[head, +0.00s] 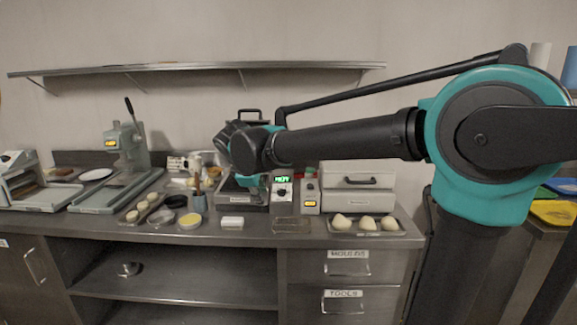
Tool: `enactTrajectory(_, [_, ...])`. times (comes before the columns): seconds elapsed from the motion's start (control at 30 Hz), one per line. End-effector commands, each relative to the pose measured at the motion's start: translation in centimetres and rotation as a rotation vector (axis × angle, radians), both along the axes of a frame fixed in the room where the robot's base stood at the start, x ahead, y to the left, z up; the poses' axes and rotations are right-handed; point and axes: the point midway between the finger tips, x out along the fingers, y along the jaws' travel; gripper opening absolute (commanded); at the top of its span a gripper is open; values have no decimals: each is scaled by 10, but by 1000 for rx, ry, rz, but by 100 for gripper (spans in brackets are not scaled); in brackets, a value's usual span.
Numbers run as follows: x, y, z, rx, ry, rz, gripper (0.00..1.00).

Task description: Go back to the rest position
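My arm reaches in from the right across the head view, with its wrist above the back middle of the steel counter (260,229). My gripper (250,183) is at the far end, small and largely hidden by the dark wrist links, low over a dark device on the counter. Its fingers do not show clearly, so I cannot tell whether it is open or shut or holds anything.
Near the wrist stand a unit with a green display (283,190) and a tray of dough pieces (364,225). Left are a tool pot (197,202), small bowls and a press (127,148). A wall shelf (190,67) runs above. Drawers are below.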

Motion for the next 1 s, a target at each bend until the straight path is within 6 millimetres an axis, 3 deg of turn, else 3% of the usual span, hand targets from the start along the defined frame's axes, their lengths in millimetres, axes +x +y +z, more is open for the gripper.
enactTrajectory(0.27, [-6, -42, -27, 79, 20, -124, 30])
enactTrajectory(0.57, [-28, -117, -79, 232, 47, -369, 30])
enactTrajectory(0.67, [-47, -153, -106, 315, 56, -503, 30])
enactTrajectory(0.8, [-88, -207, -152, 462, 65, -738, 30])
enactTrajectory(1.0, [-153, -256, -208, 664, 61, -1051, 30])
